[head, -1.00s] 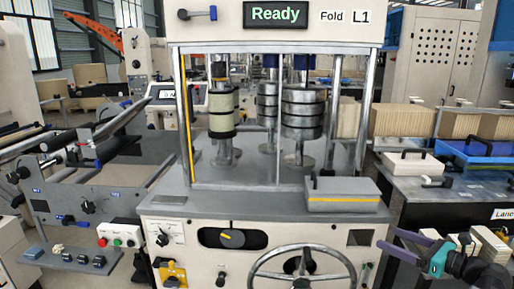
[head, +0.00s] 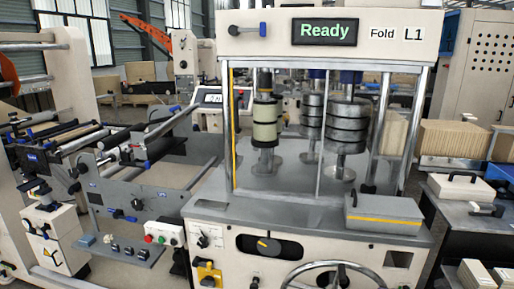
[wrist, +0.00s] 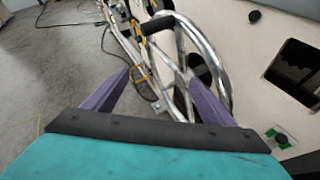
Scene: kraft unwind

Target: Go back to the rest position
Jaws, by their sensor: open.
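My gripper (wrist: 163,95) shows in the wrist view with its two purple fingers spread apart and nothing between them. Beyond the fingers is the metal handwheel (wrist: 190,55) with a dark grip, on the front of the cream machine; I cannot tell the exact gap to it. In the head view the handwheel (head: 335,268) shows at the bottom edge, and my gripper is out of that picture.
The fold machine (head: 330,215) fills the middle, its display (head: 325,31) reading "Ready". A grey box (head: 384,213) sits on its deck. An unwind stand with rollers (head: 150,175) is at left. Grey floor (wrist: 45,70) with cables shows at left in the wrist view.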

